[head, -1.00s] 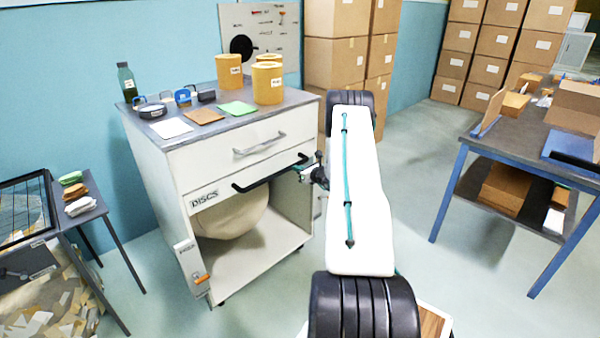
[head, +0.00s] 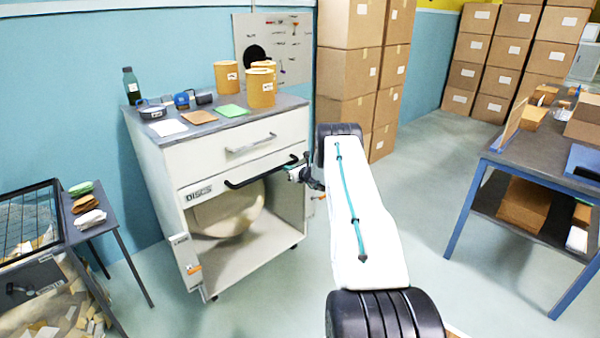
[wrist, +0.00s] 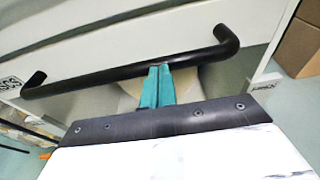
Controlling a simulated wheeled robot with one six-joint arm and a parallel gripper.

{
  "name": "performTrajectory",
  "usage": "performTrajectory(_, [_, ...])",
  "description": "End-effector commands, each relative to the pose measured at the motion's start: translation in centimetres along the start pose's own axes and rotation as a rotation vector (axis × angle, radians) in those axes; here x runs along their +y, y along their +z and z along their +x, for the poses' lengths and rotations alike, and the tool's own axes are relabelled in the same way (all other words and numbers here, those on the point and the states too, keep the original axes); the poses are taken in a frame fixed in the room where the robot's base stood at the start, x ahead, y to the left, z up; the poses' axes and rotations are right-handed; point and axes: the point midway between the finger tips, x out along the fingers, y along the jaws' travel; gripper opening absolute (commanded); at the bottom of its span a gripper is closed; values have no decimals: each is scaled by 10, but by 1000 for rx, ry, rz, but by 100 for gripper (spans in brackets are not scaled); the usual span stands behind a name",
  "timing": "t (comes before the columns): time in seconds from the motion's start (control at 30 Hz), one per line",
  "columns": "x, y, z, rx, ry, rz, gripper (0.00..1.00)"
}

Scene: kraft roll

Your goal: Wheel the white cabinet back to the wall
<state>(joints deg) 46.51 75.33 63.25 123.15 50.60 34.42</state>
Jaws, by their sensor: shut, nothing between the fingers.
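The white cabinet (head: 222,158) stands at an angle on casters, left of centre in the head view, with its back towards the blue wall. A black bar handle (head: 262,172) crosses its front below a drawer with a grey handle. In the wrist view the black bar (wrist: 125,72) runs across the picture. My gripper (wrist: 158,82) is shut with its teal fingers at the bar, in front of it or touching it; I cannot tell which. In the head view my gripper (head: 292,172) is small, near the bar's right end, partly hidden by my arm.
Tubs (head: 261,88), a green bottle (head: 131,86) and small items sit on the cabinet top. A small table (head: 100,218) stands left. Stacked boxes (head: 345,60) stand right of the cabinet at the wall. A blue-legged workbench (head: 465,205) is at right. Open floor lies between.

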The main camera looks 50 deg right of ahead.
Motion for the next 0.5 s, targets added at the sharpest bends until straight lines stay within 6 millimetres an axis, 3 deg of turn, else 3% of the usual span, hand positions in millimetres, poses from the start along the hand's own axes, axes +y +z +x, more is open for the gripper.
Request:
performTrajectory(0.2, [10,4,15,0,9,-4,0])
performTrajectory(0.5, [13,8,20,-4,10,-6,0])
